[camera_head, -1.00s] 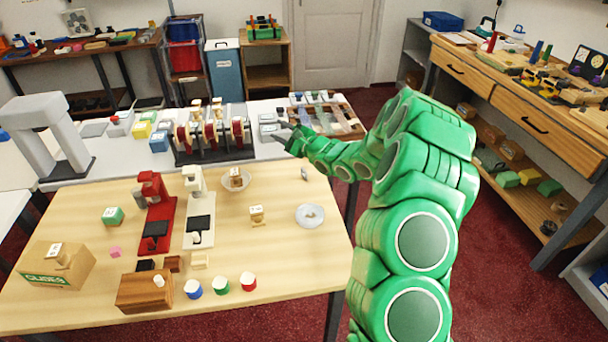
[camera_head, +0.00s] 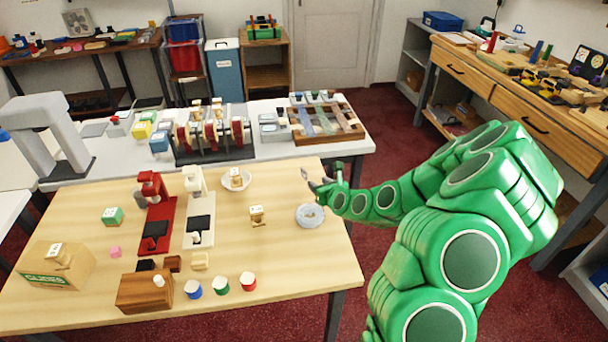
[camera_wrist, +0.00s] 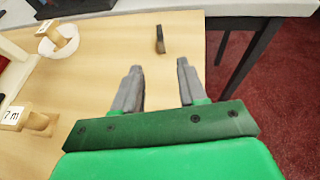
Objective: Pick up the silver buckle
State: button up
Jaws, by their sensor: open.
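A small dark grey upright piece, which looks like the silver buckle (camera_wrist: 160,40), stands on the light wood table (camera_wrist: 100,65) near its far edge in the wrist view. It is seen nearly edge-on, so its shape is hard to tell. My gripper (camera_wrist: 160,68) is open and empty, with the piece ahead of the gap between its fingers and apart from them. In the head view my gripper (camera_head: 314,183) is over the table's right side, and I cannot make out the piece clearly beside the fingers.
A round grey dish (camera_head: 310,223) with a small item is just in front of my gripper. A white bowl (camera_head: 236,188) holding a tagged block is to the left, and a tagged wooden piece (camera_head: 257,216) stands nearby. A rack of strips (camera_head: 325,135) is on the white counter behind.

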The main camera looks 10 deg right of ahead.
aim_at(307, 177)
jog(key=shift+x, duration=2.4)
jog(key=shift+w+a, duration=0.1)
jog(key=shift+w, duration=0.1)
jog(key=shift+w+f, duration=0.1)
jog(key=shift+f+x, duration=0.3)
jog(key=shift+x, duration=2.1)
grip_shut()
